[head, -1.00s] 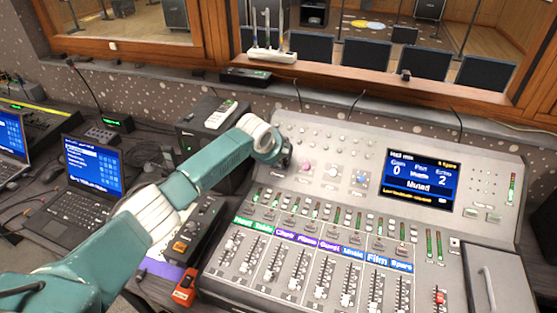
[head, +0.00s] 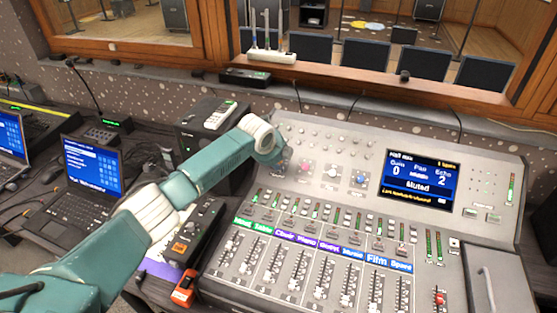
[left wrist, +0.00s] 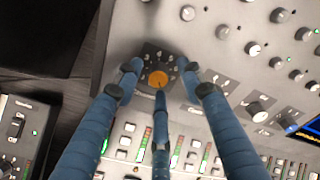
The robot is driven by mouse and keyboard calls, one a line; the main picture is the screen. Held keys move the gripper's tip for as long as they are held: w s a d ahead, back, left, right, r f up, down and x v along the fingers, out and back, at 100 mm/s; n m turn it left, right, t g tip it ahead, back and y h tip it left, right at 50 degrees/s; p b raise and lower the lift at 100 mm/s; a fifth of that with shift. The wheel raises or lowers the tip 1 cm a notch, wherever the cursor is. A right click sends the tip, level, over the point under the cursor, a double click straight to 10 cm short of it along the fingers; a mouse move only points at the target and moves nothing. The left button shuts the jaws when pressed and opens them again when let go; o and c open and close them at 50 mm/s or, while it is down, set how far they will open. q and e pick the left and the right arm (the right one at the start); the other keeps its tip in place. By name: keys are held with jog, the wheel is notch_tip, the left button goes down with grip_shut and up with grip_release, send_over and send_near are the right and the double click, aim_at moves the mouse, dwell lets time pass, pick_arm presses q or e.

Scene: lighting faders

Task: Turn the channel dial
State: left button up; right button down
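The mixing console (head: 482,160) has a row of larger dials below its small knobs. In the left wrist view an orange-topped dial (left wrist: 158,79) with marks around it lies between the three blue fingers of my left gripper (left wrist: 162,84). The fingers are spread around it, with gaps visible; contact cannot be told. In the head view my left gripper (head: 281,165) is at the left end of the dial row and hides that dial. A pink dial (head: 304,168), a white dial (head: 332,172) and a blue dial (head: 360,178) stand to its right. My right gripper is not in view.
The console screen (head: 417,181) reads Gain 0, Echo 2 and Muted. Several faders (head: 322,278) fill the console's front. A laptop (head: 90,172) and a black box with an orange label (head: 185,240) stand to the left. A window ledge runs behind.

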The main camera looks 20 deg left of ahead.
pick_arm(q)
jog(key=v, duration=1.2)
jog(key=shift+r, duration=0.1)
